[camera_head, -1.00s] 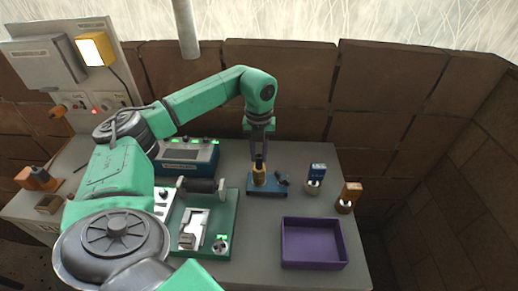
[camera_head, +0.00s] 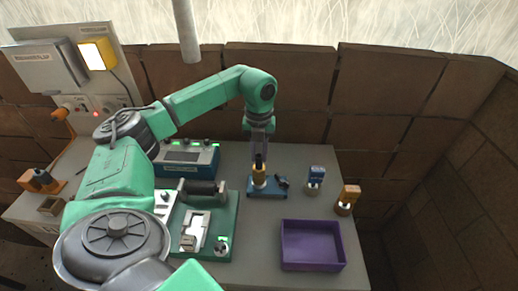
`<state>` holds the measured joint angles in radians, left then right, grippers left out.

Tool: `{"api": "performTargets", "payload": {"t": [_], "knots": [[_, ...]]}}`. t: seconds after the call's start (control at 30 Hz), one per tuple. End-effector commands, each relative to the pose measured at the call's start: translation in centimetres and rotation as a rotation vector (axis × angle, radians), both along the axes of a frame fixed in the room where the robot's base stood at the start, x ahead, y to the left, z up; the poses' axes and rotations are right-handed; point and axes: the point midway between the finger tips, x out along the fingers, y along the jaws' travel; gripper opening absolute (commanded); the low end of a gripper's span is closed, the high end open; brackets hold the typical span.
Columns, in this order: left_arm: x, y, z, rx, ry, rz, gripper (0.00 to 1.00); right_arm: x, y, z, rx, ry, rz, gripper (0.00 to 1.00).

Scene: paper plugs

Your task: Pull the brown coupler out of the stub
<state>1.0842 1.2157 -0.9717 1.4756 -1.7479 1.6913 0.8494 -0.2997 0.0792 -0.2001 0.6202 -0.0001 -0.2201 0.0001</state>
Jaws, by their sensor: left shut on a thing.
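A small yellowish-brown coupler (camera_head: 259,177) with a dark top stands upright on a blue base plate (camera_head: 277,191) on the table. My left gripper (camera_head: 259,157) comes straight down from above and is shut on the coupler's upper part. The stub is at the coupler's lower end, where it is too small to make out clearly. I cannot tell how deep the coupler sits in it. My right gripper is not in view.
A small dark part (camera_head: 282,182) lies beside the coupler. Blue-topped (camera_head: 316,174) and orange-topped (camera_head: 350,193) pieces stand to the right. A purple tray (camera_head: 312,268) is in front. A green fixture (camera_head: 226,218) and a blue device (camera_head: 190,157) are on the left.

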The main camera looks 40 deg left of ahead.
Motion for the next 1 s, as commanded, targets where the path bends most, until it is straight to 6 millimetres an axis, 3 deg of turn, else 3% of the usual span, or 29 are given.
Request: {"api": "performTargets", "payload": {"t": [0.77, 1.0], "knots": [[0.0, 0.0, 3.1, 0.0, 0.0, 0.0, 0.0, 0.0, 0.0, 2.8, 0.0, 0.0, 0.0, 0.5], [0.0, 0.0, 3.2, 0.0, 0.0, 0.0, 0.0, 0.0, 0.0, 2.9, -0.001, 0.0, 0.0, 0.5]]}}
